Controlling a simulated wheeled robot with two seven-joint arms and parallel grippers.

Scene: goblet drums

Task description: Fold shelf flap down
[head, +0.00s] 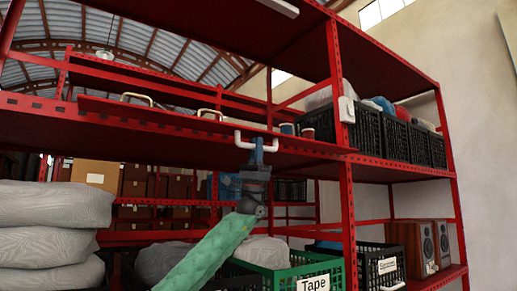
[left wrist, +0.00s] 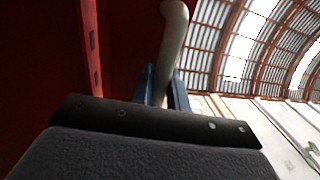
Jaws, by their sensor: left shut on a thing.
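The shelf flap (head: 180,115) is a long red panel along the front of the middle shelf level in the head view. It looks close to level, but its exact angle is hard to tell. A white bar handle (head: 243,133) sits near its right part. My left gripper (head: 258,146) reaches up from below and is shut on this handle. In the left wrist view the pale handle bar (left wrist: 173,45) runs between the blue fingers of my left gripper (left wrist: 162,88). A red surface (left wrist: 40,70) fills the left of that view. My right gripper is not in view.
Two more pale handles (head: 137,97) show farther left. Red uprights (head: 347,215) frame the rack. Black crates (head: 390,137) stand on the shelf at right. Below are a green crate labelled Tape (head: 325,270), grey sacks (head: 50,210) and speakers (head: 423,245).

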